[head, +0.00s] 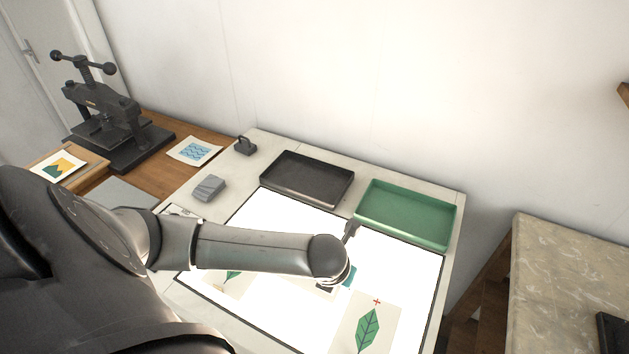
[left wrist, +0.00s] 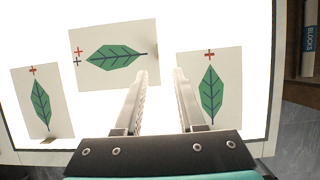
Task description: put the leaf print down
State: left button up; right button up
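Three cream leaf prints, each with a green leaf and a red cross mark, lie on the bright light table (head: 415,280). The left wrist view shows the left print (left wrist: 43,100), the sideways middle print (left wrist: 100,72) and the right print (left wrist: 228,68). In the head view the right print (head: 385,318) is clear, and the left print (head: 232,280) is partly behind my arm. My left gripper (left wrist: 160,74) is open, its fingers apart with nothing visible between them. Its left finger overlaps the middle print's lower right corner; I cannot tell whether they touch. My right gripper is not in view.
A black tray (head: 307,178) and a green tray (head: 405,213) stand along the back of the table. A grey block (head: 208,188) sits at the left. A press (head: 110,120) and a blue wave print (head: 194,150) are farther left. A stone-topped counter (head: 570,270) is at the right.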

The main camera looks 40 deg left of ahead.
pick_arm(q)
jog(key=shift+w+a+b+x, duration=0.15)
jog(key=shift+b+x, duration=0.15)
jog(key=shift+x, duration=1.4)
jog(key=shift+w+a+b+x, duration=0.1)
jog(key=shift+b+x, duration=0.2)
jog(key=shift+x, duration=1.35)
jog(key=shift+r, duration=0.1)
grip_shut()
